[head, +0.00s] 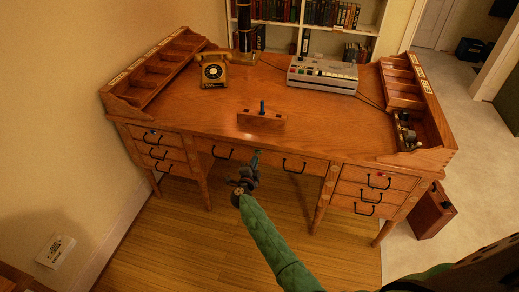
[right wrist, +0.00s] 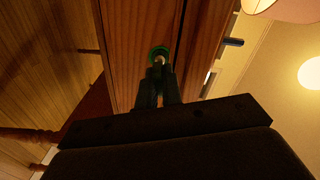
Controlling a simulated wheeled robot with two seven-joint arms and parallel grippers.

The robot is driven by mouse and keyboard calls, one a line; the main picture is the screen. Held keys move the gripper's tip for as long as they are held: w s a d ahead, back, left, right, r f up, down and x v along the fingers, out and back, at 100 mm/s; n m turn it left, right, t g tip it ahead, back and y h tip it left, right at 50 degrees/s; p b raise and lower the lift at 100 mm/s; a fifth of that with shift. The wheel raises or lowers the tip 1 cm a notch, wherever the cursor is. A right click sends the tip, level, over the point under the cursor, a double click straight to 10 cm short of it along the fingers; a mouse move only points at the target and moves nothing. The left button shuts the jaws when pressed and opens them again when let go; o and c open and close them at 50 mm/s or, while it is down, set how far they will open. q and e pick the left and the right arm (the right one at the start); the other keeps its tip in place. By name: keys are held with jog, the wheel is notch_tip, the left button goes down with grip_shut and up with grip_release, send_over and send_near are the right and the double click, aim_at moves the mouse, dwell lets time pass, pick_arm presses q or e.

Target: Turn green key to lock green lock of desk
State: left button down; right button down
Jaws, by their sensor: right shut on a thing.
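The wooden desk (head: 300,125) fills the middle of the head view. My right gripper (head: 256,157) is at the desk's front edge, at the middle drawer. In the right wrist view its two dark fingers (right wrist: 159,88) are shut on the green key (right wrist: 159,60), of which only a small end shows past the fingertips. The green lock (right wrist: 158,50) is a green ring on the wood right at that end, and the key appears to be in it. The gripper hides the lock in the head view. How far the key is turned cannot be told. My left gripper is not in view.
On the desktop are a wooden block with a blue peg (head: 261,119), a yellow telephone (head: 213,70) and a grey machine (head: 322,75). Drawers with black handles flank the middle drawer. A wooden case (head: 430,212) stands right of the desk. The floor in front is clear.

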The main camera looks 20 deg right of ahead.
jog(key=shift+d+r, duration=0.1)
jog(key=shift+p, duration=0.4)
jog(key=shift+n+p, duration=1.3)
jog(key=shift+p, duration=0.05)
jog(key=shift+n, duration=0.3)
